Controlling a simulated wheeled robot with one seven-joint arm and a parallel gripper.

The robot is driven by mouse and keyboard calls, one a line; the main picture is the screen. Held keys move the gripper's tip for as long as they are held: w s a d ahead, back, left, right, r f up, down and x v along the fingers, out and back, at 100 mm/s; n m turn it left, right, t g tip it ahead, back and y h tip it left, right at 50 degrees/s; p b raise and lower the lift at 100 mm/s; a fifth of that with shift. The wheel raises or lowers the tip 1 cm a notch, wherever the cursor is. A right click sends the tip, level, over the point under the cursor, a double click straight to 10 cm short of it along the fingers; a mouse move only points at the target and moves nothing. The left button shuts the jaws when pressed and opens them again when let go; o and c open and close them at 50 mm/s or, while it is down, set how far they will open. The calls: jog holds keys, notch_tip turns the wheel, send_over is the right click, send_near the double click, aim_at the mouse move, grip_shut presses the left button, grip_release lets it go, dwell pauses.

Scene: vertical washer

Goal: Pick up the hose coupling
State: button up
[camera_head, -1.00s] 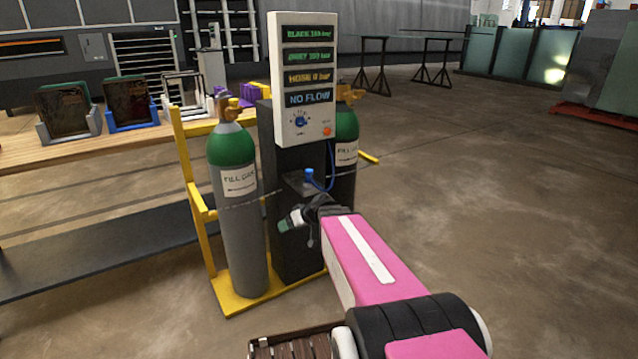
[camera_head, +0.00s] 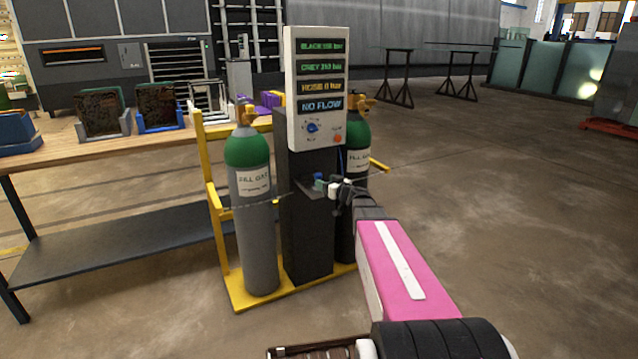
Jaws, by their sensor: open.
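The hose coupling (camera_head: 318,176) is a small blue piece on the little shelf at the front of the dark pillar. A thin blue hose (camera_head: 343,158) shows behind it, below the display panel. My gripper (camera_head: 325,187) is at the shelf, right by the coupling, and partly covers it. Its pale and green end overlaps the coupling in this view. The gripper is open. Whether the coupling lies between the fingers or just behind them I cannot tell.
The panel (camera_head: 318,88) reads "NO FLOW". Green-topped gas cylinders (camera_head: 250,215) stand on both sides of the pillar in a yellow frame (camera_head: 240,292). A workbench (camera_head: 60,152) with racks is at left.

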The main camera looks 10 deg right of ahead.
aim_at(316, 174)
jog(key=x, duration=0.3)
jog(key=shift+w, duration=0.1)
jog(key=x, duration=0.5)
jog(key=shift+w+d+r, duration=0.15)
jog(key=shift+w+d, duration=0.05)
jog(key=shift+d, duration=0.05)
jog(key=c, duration=1)
